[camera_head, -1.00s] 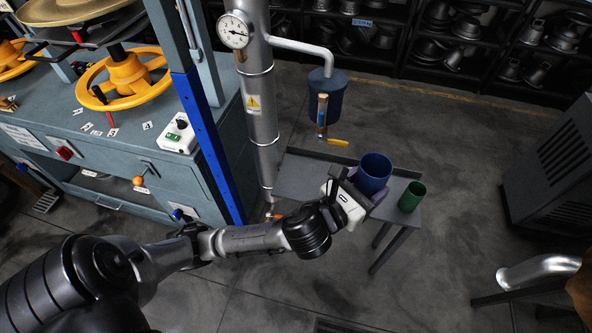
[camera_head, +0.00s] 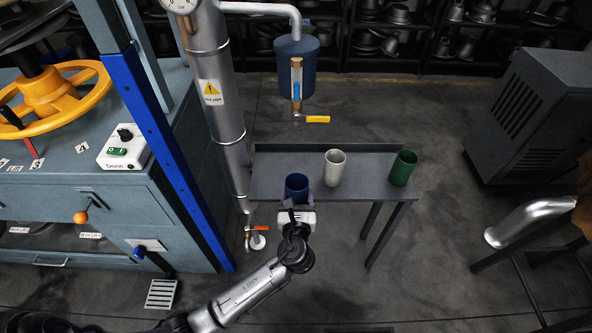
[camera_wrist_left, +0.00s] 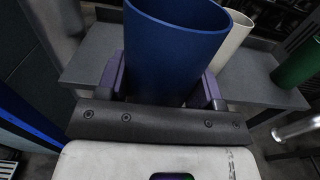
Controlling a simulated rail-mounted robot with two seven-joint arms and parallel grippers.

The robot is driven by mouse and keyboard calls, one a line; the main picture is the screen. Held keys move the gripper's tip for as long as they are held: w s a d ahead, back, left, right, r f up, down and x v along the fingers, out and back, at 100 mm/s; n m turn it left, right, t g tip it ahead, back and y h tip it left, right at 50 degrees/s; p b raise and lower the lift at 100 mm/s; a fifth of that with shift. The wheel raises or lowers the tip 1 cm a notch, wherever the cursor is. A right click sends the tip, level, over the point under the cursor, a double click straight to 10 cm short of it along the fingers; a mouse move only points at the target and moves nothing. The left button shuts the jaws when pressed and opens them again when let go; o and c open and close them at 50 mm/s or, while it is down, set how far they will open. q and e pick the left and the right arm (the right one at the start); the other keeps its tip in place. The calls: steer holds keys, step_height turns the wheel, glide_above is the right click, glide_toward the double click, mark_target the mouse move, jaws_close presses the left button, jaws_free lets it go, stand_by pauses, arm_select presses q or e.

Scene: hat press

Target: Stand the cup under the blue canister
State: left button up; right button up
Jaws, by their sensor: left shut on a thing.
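A blue cup (camera_head: 297,187) is held upright in my left gripper (camera_head: 297,202), which is shut on it at the near edge of the small grey table (camera_head: 370,188). In the left wrist view the blue cup (camera_wrist_left: 172,50) fills the space between the two fingers. The blue canister (camera_head: 296,68) hangs from a pipe above and behind the cup, with a sight tube and a yellow-handled tap (camera_head: 316,119) below it. Whether the cup touches the table cannot be told. My right gripper is not in view.
A white cup (camera_head: 335,168) and a green cup (camera_head: 402,168) stand on the table, right of the blue cup. A thick silver pipe (camera_head: 222,110) with a gauge rises at the table's left end. The tabletop below the canister looks clear.

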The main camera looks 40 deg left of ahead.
arm_select(q)
steer(key=b+x, duration=0.6)
steer(key=x, duration=1.1)
step_height(320, 180, down, 4)
steer(key=b, duration=0.3)
steer(key=shift+s+r, duration=0.1)
steer(key=shift+r, duration=0.05)
steer(key=o, duration=1)
steer(key=shift+o, duration=0.2)
